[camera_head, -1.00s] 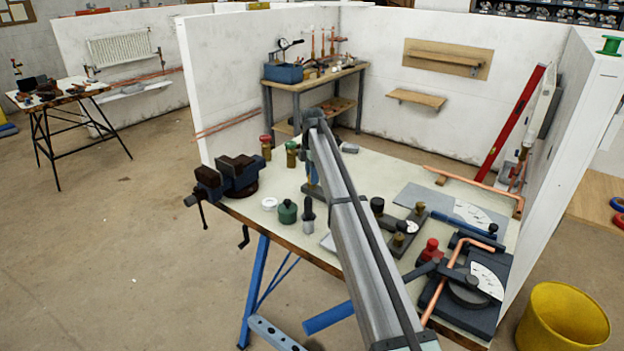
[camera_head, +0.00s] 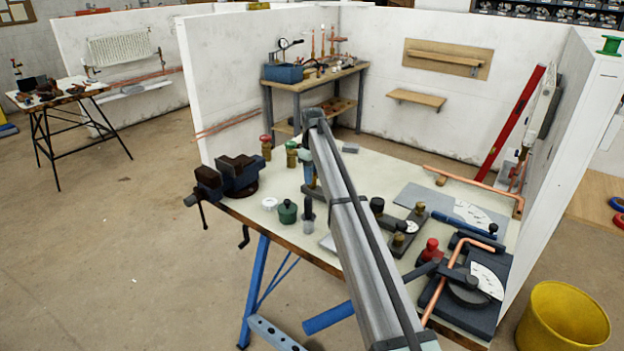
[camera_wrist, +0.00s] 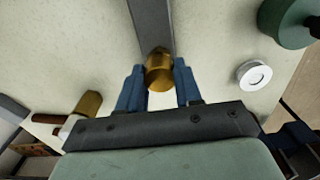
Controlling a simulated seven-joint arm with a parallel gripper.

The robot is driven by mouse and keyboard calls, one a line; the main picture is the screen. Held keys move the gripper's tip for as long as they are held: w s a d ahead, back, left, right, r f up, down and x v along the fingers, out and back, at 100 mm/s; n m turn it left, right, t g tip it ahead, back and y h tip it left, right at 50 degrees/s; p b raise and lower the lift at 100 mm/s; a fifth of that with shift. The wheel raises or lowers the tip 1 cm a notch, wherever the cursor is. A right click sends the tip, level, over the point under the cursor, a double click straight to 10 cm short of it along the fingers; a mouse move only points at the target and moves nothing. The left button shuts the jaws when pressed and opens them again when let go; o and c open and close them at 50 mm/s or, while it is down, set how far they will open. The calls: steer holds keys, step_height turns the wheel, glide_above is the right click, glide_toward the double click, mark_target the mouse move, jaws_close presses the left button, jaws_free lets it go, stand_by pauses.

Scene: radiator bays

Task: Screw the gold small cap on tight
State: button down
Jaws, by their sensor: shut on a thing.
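The gold small cap (camera_wrist: 160,76) sits between the two blue fingers of my gripper (camera_wrist: 159,67) in the wrist view. My gripper is shut on its sides. The cap is at the near end of a dark grey bar (camera_wrist: 151,24); I cannot tell whether it is seated or how tight it is.
Another gold piece (camera_wrist: 88,103) is at left. In the head view, a vise (camera_head: 230,178) is at the bench's left edge and a pipe bender (camera_head: 470,285) at right.

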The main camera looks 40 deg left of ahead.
steer(key=m, duration=0.8)
steer(key=c, duration=1)
jaws_free()
steer(key=shift+o, duration=0.2)
